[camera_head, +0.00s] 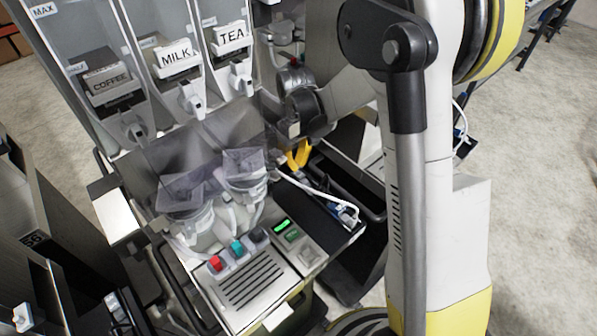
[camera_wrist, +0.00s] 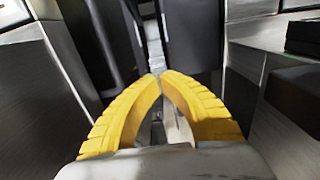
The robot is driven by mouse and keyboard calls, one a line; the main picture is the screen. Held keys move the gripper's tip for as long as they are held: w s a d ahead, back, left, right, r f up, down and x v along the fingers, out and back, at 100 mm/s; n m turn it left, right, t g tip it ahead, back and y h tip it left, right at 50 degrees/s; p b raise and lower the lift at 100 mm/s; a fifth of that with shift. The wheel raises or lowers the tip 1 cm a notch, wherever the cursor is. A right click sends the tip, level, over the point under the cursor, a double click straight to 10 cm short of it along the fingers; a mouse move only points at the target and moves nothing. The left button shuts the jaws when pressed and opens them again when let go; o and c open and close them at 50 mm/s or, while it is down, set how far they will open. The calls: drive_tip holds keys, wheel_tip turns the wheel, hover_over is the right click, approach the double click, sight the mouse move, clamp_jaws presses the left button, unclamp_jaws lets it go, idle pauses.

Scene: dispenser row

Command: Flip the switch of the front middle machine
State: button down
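A drink dispenser machine (camera_head: 250,275) stands in the middle of the head view, with COFFEE, MILK and TEA hoppers above. Its front has red, teal and grey buttons and a small green-lit display (camera_head: 281,225). I cannot tell which part is the switch or whether this is the front middle machine. My gripper (camera_head: 299,154) is to the right of the clear mixing cups, partly hidden by my arm. In the wrist view my gripper (camera_wrist: 160,76) has its yellow fingertips together with nothing seen between them. It faces a narrow gap between dark panels.
A dark tray (camera_head: 330,205) with a white cable sits right of the cups. Another metal machine (camera_head: 45,215) stands at the left. Metal and dark panels (camera_wrist: 285,85) flank my gripper closely in the wrist view. Open floor (camera_head: 545,160) lies at the right.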

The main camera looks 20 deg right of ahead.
sight(296, 172)
drive_tip(key=shift+r+p, duration=1.3)
drive_tip(key=shift+r, duration=1.05)
drive_tip(key=shift+f, duration=0.1)
